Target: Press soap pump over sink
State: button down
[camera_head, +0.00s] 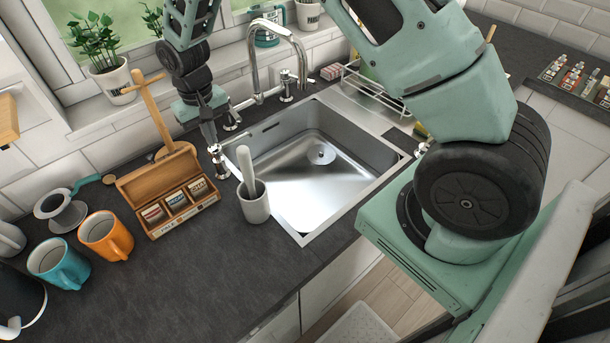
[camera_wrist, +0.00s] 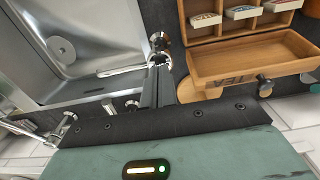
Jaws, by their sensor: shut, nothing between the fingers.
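The chrome soap pump (camera_head: 220,165) stands on the worktop at the left edge of the sink. Its thin spout points over the sink (camera_head: 345,148). My gripper (camera_head: 212,143) points down at the pump's head, with its fingers shut and empty. In the wrist view, the fingertips (camera_wrist: 158,65) meet the pump (camera_wrist: 160,43) in the picture and partly cover it. I cannot tell whether they touch or press it. The steel sink (camera_wrist: 90,30) lies to the left in that view, with its basin empty.
A grey cup with a pale stick (camera_head: 255,207) stands close to the pump, by the sink's front left corner. An open wooden tea box (camera_head: 160,190) is just left. The tall chrome tap (camera_head: 255,70) rises behind. Orange (camera_head: 107,236) and teal mugs (camera_head: 60,264) stand at left.

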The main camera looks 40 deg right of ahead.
jog(key=shift+r, duration=0.1)
notch_tip(320, 180, up, 6)
jog(key=p, duration=0.4)
dwell(0.4)
dwell(0.3)
jog(key=s+a+r+n+y+b, duration=0.15)
jog(key=s+a+b, duration=0.25)
jog(key=s, duration=0.5)
jog(key=s+a+r+n+h+b, duration=0.1)
jog(key=s+a+r+n+b, duration=0.2)
jog(key=s, duration=0.5)
jog(key=s+f+n+b, duration=0.2)
jog(key=s+n+b, duration=0.1)
jog(key=s, duration=1.3)
jog(key=shift+d+f+b, duration=0.2)
jog(key=shift+d+b, duration=0.15)
jog(key=shift+b, duration=0.5)
